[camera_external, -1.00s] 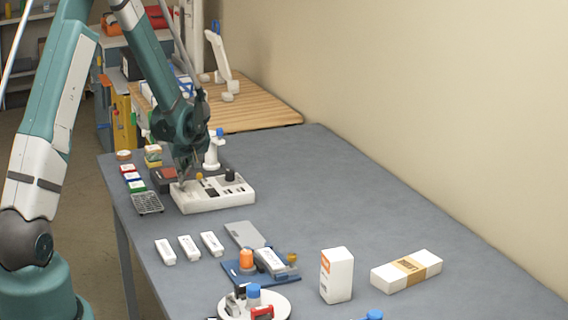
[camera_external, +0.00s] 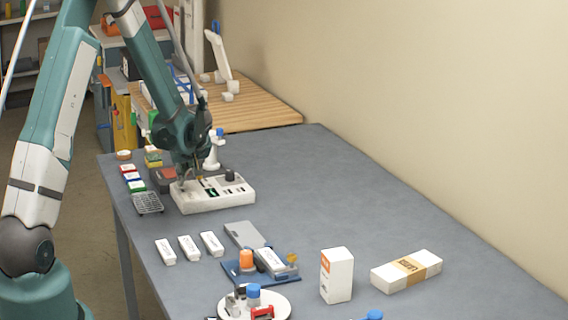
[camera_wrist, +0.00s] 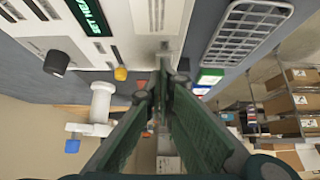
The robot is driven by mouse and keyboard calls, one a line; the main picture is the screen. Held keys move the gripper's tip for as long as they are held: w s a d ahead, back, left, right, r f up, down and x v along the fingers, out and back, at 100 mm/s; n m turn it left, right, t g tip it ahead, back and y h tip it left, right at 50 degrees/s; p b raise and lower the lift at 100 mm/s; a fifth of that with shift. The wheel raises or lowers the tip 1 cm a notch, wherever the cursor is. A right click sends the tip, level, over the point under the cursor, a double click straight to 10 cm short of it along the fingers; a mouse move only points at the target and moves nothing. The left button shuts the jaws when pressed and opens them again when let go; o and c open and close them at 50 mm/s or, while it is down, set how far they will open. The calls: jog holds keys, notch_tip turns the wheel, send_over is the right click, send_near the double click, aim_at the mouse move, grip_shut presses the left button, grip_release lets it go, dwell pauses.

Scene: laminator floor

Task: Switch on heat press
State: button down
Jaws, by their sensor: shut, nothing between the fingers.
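A white control box (camera_external: 222,199) lies on the grey table below my gripper, and its face fills the upper left of the wrist view (camera_wrist: 105,45). It has a lit green display (camera_wrist: 90,16), a black knob (camera_wrist: 57,63) and a yellow-orange knob (camera_wrist: 120,73). My gripper (camera_external: 184,182) is at the left end of the box. In the wrist view its fingers (camera_wrist: 163,82) are shut and empty, with their tips close to the box's edge. A switch by the tips is hard to make out, and I cannot tell whether they touch it.
A wire rack (camera_external: 147,202) stands just left of the box. A white stand with a blue top (camera_external: 214,152) is behind it. Several white labelled packs (camera_external: 189,248), a blue fixture (camera_external: 243,271) and a white carton (camera_external: 337,275) are nearer the front.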

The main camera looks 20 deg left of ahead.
jog(key=shift+w+a, duration=0.1)
jog(key=shift+w, duration=0.05)
jog(key=shift+w+a+r, duration=0.15)
jog(key=shift+w+a, duration=0.15)
jog(key=shift+a, duration=0.05)
jog(key=shift+r, duration=0.15)
jog(key=shift+d+r+p, duration=0.1)
jog(key=shift+r+p, duration=0.2)
jog(key=shift+r, duration=0.55)
jog(key=shift+s+d+r+p, duration=0.15)
jog(key=shift+r+p, duration=0.25)
jog(key=shift+r, duration=0.75)
jog(key=s+d+f+v, duration=0.1)
jog(key=v, duration=0.8)
jog(key=shift+s+d, duration=0.15)
jog(key=shift+s, duration=0.1)
